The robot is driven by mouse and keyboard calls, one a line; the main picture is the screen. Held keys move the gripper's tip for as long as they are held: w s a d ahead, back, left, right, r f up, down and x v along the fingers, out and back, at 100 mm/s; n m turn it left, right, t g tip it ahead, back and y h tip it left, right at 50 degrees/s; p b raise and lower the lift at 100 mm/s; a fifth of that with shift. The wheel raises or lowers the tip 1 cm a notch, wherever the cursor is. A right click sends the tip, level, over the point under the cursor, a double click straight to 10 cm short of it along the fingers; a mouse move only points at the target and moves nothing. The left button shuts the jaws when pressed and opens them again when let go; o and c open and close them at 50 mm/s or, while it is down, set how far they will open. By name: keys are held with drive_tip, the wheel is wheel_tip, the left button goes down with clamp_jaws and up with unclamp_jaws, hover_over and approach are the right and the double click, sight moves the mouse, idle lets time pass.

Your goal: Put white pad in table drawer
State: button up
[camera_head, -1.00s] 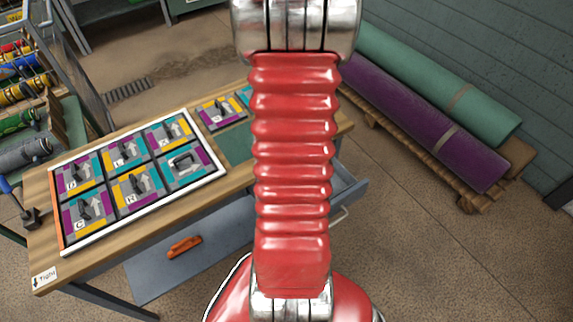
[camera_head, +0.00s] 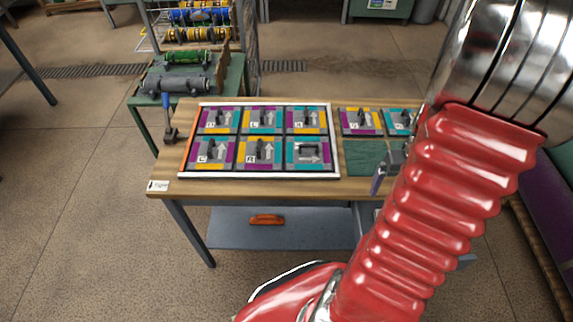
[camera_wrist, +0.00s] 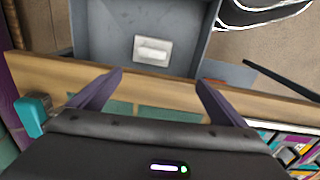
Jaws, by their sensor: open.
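The white pad (camera_wrist: 152,50) lies flat on the floor of the open grey table drawer (camera_wrist: 101,27) in the wrist view. The pad is apart from my fingers. My gripper (camera_wrist: 160,78) is open and empty, its two dark purple fingers spread over the table edge on the near side of the pad. In the head view, part of my gripper (camera_head: 378,182) shows beside the table's right part. My red arm hides most of the drawer there.
The wooden table (camera_head: 172,176) bears a white-framed board (camera_head: 336,150) of colored tiles with printed letters. A green mat (camera_head: 368,158) and two more tiles lie right of it. An orange-handled item (camera_head: 267,219) is on the grey shelf below. Open floor lies left.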

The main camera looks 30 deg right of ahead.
drive_tip(key=w+a+r+n+t+h, duration=0.1)
drive_tip(key=w+a+r, duration=0.4)
drive_tip(key=a+r, duration=0.25)
drive_tip(key=w+a+r+n+t, duration=0.1)
drive_tip(key=w+a+r, duration=0.3)
drive_tip(key=a+r, duration=0.4)
drive_tip(key=s+a+r+n+t, duration=0.1)
drive_tip(key=a+r, duration=0.3)
drive_tip(key=a, duration=0.5)
drive_tip(key=s+a+r+n+t+y, duration=0.1)
drive_tip(key=s+a+r+n+t, duration=0.1)
drive_tip(key=a, duration=0.7)
drive_tip(key=shift+s+a+r, duration=0.4)
drive_tip(key=shift+r, duration=0.45)
